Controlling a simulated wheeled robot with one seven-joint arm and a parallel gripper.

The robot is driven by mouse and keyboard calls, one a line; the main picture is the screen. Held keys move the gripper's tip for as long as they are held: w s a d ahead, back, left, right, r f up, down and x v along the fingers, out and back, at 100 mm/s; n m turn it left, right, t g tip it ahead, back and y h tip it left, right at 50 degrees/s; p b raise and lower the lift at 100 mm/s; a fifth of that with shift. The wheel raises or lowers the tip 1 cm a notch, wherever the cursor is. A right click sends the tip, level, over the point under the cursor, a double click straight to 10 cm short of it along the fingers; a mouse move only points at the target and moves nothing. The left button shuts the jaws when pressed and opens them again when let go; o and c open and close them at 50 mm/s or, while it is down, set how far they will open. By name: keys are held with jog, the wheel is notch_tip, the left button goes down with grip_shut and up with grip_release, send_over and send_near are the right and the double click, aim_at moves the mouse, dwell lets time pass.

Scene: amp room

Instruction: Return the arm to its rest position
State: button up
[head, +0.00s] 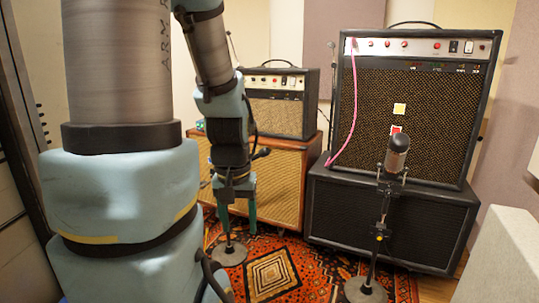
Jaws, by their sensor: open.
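My gripper (237,222) hangs from my arm near the middle of the head view, with its teal fingers pointing down.
A small amp (273,115) stands on the brown cabinet. A large amp (385,130) with a pink cable (349,120) stands on a black cabinet (390,215). A microphone (397,155) on a stand is before it. A patterned rug (275,272) covers the floor.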

notch_tip(320, 180, up, 18)
jog(key=p, duration=1.5)
jog(key=shift+f, duration=0.25)
